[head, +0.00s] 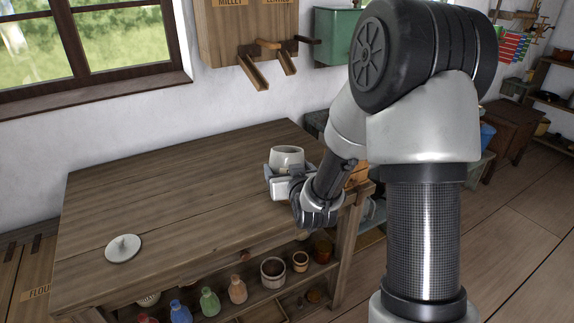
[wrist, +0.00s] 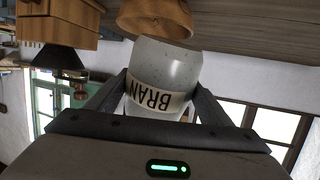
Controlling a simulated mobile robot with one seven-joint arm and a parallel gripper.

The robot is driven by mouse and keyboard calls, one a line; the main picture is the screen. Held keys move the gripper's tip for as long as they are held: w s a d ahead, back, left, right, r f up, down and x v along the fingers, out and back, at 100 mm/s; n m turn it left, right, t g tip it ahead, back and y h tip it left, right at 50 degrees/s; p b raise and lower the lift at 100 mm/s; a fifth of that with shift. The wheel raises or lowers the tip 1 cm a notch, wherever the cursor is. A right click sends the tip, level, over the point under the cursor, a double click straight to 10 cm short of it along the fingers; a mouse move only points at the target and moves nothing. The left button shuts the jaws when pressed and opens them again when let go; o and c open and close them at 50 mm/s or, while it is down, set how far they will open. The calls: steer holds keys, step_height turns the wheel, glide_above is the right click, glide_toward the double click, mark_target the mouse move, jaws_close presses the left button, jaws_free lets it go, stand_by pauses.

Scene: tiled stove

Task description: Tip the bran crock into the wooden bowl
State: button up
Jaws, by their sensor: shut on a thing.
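The bran crock is a pale, speckled pot that shows in the head view (head: 287,155) above the right part of the wooden table. In the wrist view the crock (wrist: 165,75) sits between both fingers, with its BRAN label facing the camera. My gripper (head: 283,172) is shut on it; it also shows in the wrist view (wrist: 160,102). The wooden bowl (wrist: 153,18) is just beyond the crock in the wrist view, partly covered by it. I cannot make out the bowl in the head view. The crock's contents and exact tilt are not clear.
A white knobbed lid (head: 123,249) lies at the table's (head: 185,195) left front. Most of the tabletop is clear. Several small bottles and pots stand on the shelf below. Wooden chutes (head: 255,75) and a green box (head: 337,37) are on the wall behind.

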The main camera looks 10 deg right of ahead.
steer(key=shift+s+r+g+p, duration=0.1)
steer(key=shift+r+g+p, duration=0.35)
steer(key=shift+p, duration=1.35)
steer(key=shift+s+a+f+m+g+y+p, duration=0.15)
steer(key=shift+m+g+y+p, duration=0.2)
steer(key=shift+g+p, duration=1.15)
steer(key=shift+s+f+m+g+p, duration=0.1)
steer(key=shift+f+m+g+p, duration=0.25)
steer(key=shift+p, duration=1.9)
steer(key=shift+f+g+y+p, duration=0.25)
steer(key=shift+f+g+p, duration=0.25)
steer(key=shift+g+p, duration=0.25)
steer(key=shift+f, duration=0.1)
steer(key=shift+g+p, duration=0.35)
steer(key=shift+p, duration=0.55)
steer(key=shift+f+g+y+p, duration=0.3)
steer(key=shift+g+p, duration=0.2)
steer(key=shift+p, duration=0.5)
